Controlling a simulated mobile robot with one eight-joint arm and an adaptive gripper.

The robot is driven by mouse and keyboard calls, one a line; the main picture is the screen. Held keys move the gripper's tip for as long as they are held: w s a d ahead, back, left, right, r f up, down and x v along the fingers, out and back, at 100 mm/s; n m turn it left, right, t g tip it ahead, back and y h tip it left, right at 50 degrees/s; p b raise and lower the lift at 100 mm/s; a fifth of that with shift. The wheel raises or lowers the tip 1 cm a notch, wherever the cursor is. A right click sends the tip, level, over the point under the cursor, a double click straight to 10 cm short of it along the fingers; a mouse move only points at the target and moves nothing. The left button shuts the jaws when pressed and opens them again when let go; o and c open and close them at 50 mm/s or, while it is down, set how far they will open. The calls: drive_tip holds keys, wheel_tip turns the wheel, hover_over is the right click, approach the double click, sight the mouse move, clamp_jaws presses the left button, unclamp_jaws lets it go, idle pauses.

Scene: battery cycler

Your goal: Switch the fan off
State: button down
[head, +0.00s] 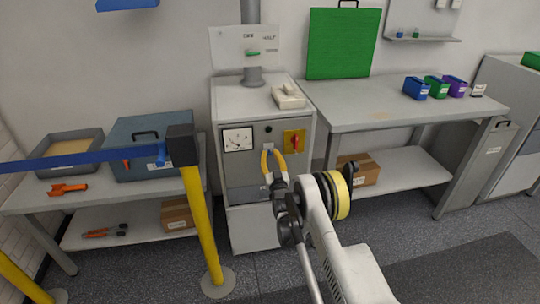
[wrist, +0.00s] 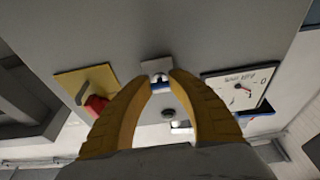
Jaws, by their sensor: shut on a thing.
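A grey cabinet (head: 228,170) stands at the middle of the head view. Its front carries a dial meter (head: 238,139), a red rotary switch on a yellow plate (head: 295,141), and a small dark round part (head: 268,128) between them. My gripper (head: 270,152) has its yellow fingers at the cabinet front, below that round part. In the wrist view, the fingertips close around a small switch (wrist: 159,77) with a blue part, on a pale plate. The fingertips hide its sides, and I cannot tell which position it is in. The meter also shows in the wrist view (wrist: 240,86).
A pale box (head: 288,97) lies on the cabinet top, beside a grey duct with a green lever (head: 253,53). A yellow post (head: 203,225) with a blue belt stands left of my arm. A bench (head: 345,95) stands right; floor (head: 430,255) is clear at the right front.

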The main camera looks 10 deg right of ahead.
drive_tip(key=c, duration=1.1)
unclamp_jaws()
drive_tip(key=shift+o, duration=0.2)
drive_tip(key=v, duration=0.7)
drive_tip(key=shift+s, duration=0.25)
wheel_tip(320, 180, up, 8)
drive_tip(key=w+g, duration=0.2)
drive_tip(key=s+r+g, duration=0.2)
drive_tip(key=s+r, duration=0.3)
drive_tip(key=r, duration=0.3)
drive_tip(key=s+r+g, duration=0.3)
drive_tip(key=s+r, duration=0.3)
drive_tip(key=r, duration=0.2)
drive_tip(key=s+f+g, duration=0.3)
drive_tip(key=s+g, duration=0.3)
drive_tip(key=s, duration=3.1)
drive_tip(key=shift+s+g, duration=0.2)
drive_tip(key=shift+g, duration=0.2)
